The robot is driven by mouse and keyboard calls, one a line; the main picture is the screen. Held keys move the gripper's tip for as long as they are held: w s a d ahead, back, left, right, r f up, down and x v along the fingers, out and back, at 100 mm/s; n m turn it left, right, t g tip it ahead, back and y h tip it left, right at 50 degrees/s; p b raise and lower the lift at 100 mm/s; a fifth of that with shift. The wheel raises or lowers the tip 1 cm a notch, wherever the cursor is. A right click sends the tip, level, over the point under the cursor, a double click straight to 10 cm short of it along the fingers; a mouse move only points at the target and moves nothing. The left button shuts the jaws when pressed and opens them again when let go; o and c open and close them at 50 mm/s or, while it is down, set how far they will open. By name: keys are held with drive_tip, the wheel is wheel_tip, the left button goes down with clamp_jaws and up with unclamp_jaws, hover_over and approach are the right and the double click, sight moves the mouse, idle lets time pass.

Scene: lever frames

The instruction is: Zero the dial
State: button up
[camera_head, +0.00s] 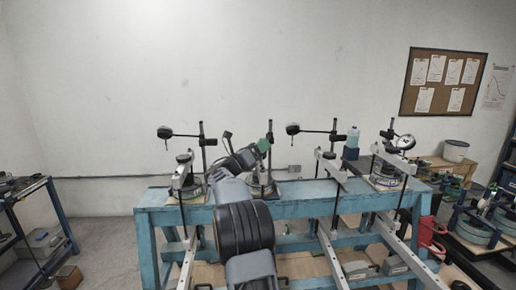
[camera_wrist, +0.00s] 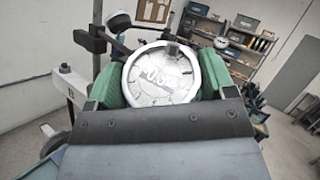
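The dial (camera_wrist: 161,76) has a round white face with dark ticks, printed digits and a metal rim. In the wrist view it sits between the two green fingers of my gripper (camera_wrist: 165,84). The fingers lie against the left and right of the rim, with no clear gap. The lower edge of the dial is hidden by my gripper's body. In the head view my gripper (camera_head: 247,152) is at the second stand from the left on the blue bench (camera_head: 300,190). There the dial is mostly hidden, and its reading is too small to tell.
Other dial gauges stand to the left (camera_head: 165,132), to the right (camera_head: 293,129) and at far right (camera_head: 408,141). Their posts and thin arms rise close to my arm. The wall above the bench is clear.

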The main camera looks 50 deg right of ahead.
drive_tip(key=c, duration=0.5)
drive_tip(key=shift+o, duration=0.2)
drive_tip(key=m+g, duration=0.2)
drive_tip(key=m+g+p, duration=0.1)
drive_tip(key=m+g, duration=0.1)
drive_tip(key=shift+w+r+g, duration=0.15)
drive_tip(key=shift+g, duration=0.25)
drive_tip(key=shift+m+g+y, duration=0.7)
drive_tip(key=shift+m+g, duration=1.4)
drive_tip(key=o, duration=0.9)
drive_tip(key=shift+o, duration=0.2)
drive_tip(key=shift+f, duration=0.2)
